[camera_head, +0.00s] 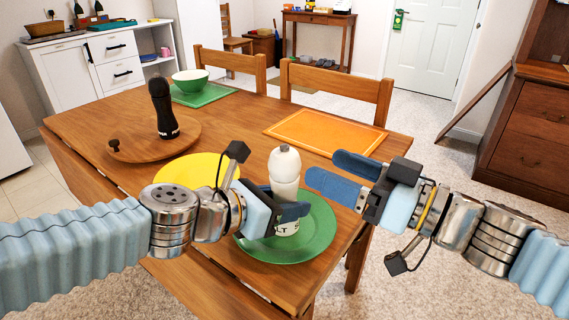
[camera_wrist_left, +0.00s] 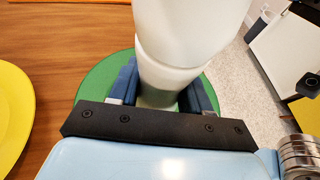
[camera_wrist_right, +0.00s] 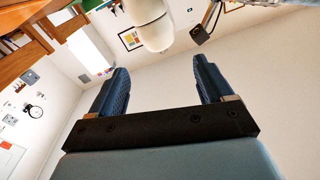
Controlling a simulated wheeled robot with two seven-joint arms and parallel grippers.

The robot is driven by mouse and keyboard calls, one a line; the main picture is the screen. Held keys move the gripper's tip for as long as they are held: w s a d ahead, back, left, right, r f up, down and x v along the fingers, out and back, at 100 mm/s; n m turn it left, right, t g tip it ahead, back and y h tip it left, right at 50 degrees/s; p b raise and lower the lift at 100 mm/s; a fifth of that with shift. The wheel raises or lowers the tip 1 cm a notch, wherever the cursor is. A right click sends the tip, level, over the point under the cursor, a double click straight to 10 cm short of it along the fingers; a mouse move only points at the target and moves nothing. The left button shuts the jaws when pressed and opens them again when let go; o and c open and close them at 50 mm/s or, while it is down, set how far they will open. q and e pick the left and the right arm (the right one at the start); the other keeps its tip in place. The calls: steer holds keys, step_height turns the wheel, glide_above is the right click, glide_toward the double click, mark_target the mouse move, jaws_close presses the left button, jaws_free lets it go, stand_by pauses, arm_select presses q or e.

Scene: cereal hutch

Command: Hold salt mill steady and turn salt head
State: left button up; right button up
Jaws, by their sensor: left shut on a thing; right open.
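The white salt mill (camera_head: 285,172) stands upright on a green plate (camera_head: 318,238) near the table's front right. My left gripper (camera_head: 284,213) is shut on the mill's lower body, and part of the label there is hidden. In the left wrist view the mill (camera_wrist_left: 185,35) rises between the two blue fingers (camera_wrist_left: 165,95). My right gripper (camera_head: 335,172) is open and empty, just right of the mill's head in the head view. In the right wrist view nothing lies between its fingers (camera_wrist_right: 156,90), and the white mill head (camera_wrist_right: 150,25) shows beyond them.
A black mill (camera_head: 163,108) stands on a round wooden board (camera_head: 190,140) at the table's left. A yellow plate (camera_head: 185,172), an orange mat (camera_head: 325,132) and a green bowl (camera_head: 190,82) also lie on the table. Chairs (camera_head: 335,85) stand behind it.

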mark_target(273, 160)
steer(key=w+a+g, duration=0.1)
steer(key=w+a, duration=0.1)
steer(key=a, duration=0.1)
steer(key=w+a+f+n+g, duration=0.1)
steer(key=a, duration=0.2)
steer(key=w+a+y, duration=0.1)
steer(key=w+a, duration=0.1)
steer(key=a, duration=0.1)
steer(key=shift+w+a+f+n+g, duration=0.2)
steer(key=shift+w+f+n+g, duration=0.1)
steer(key=shift+w+f+g, duration=0.1)
steer(key=shift+c, duration=0.3)
